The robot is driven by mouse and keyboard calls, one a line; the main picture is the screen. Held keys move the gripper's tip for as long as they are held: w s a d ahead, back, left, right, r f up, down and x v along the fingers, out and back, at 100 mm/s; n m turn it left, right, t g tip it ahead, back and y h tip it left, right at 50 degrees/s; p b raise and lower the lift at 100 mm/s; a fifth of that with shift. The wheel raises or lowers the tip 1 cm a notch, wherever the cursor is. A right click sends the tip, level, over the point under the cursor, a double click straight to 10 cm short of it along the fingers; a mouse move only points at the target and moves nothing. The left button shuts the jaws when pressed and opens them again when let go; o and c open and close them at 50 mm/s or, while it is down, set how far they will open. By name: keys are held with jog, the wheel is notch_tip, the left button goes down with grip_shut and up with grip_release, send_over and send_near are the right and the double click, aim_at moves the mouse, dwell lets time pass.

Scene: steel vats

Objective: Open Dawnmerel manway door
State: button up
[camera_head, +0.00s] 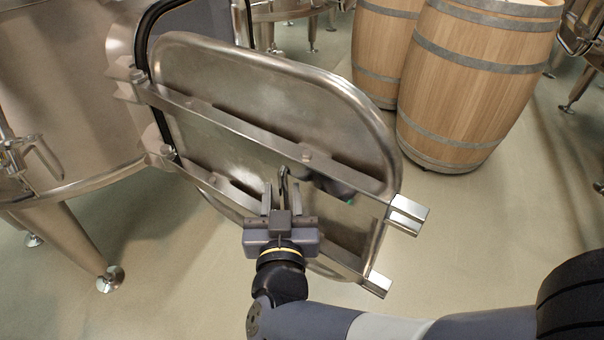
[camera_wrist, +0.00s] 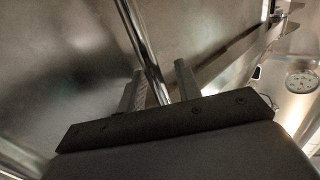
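The Dawnmerel manway door (camera_head: 255,100) is a rounded steel plate with two cross bars, hinged at its left side to a steel vat (camera_head: 70,90). It stands swung out from the black-edged opening (camera_head: 143,40). Its slim handle (camera_head: 285,178) stands out from the lower middle of the door. My gripper (camera_head: 283,197) is at the handle. In the wrist view my gripper (camera_wrist: 161,85) has its two fingers apart, with the handle bar (camera_wrist: 143,42) passing between them. A gap shows beside the bar, so the fingers look open. Contact cannot be told.
Two wooden barrels with metal hoops stand at the back right; the nearer barrel (camera_head: 475,80) is close to the door's right edge. Steel vat legs (camera_head: 65,250) stand on the floor at left. Floor (camera_head: 480,240) is clear at right.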

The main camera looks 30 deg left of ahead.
jog(key=v, duration=1)
jog(key=shift+s+d+p, duration=0.2)
jog(key=shift+s+p, duration=0.15)
jog(key=shift+p, duration=0.1)
jog(key=shift+w, duration=0.15)
jog(key=shift+b+x, duration=0.45)
jog(key=shift+x, duration=4.9)
